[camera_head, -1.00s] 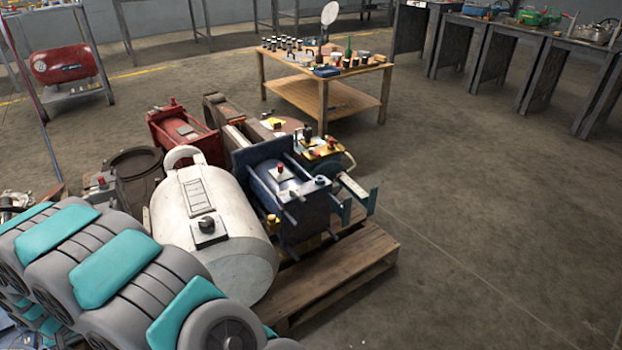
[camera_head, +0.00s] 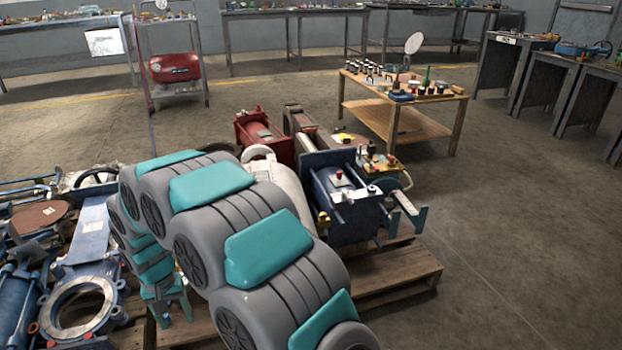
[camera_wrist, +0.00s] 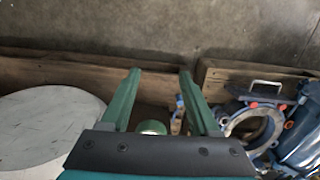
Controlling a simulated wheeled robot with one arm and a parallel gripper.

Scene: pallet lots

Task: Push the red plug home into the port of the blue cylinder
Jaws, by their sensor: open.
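The blue cylinder (camera_head: 352,212) stands on a wooden pallet right of centre in the head view, framed by dark blue plates and rods. The red plug (camera_head: 339,174) shows as a small red knob on its top. I cannot tell how deep it sits, and its port is not clearly visible. My gripper (camera_wrist: 160,75) points down in the wrist view with two green fingers apart and nothing held between their tips. In the head view it hangs low at the left, partly behind my arm, well apart from the blue cylinder. Neither plug nor cylinder shows in the wrist view.
A white tank (camera_head: 283,183) stands just left of the blue cylinder, partly hidden by my arm. Blue flanged parts (camera_head: 80,305) crowd the left pallet. A red machine (camera_head: 264,140) stands behind. A wooden table (camera_head: 455,98) stands farther back. Floor at right is clear.

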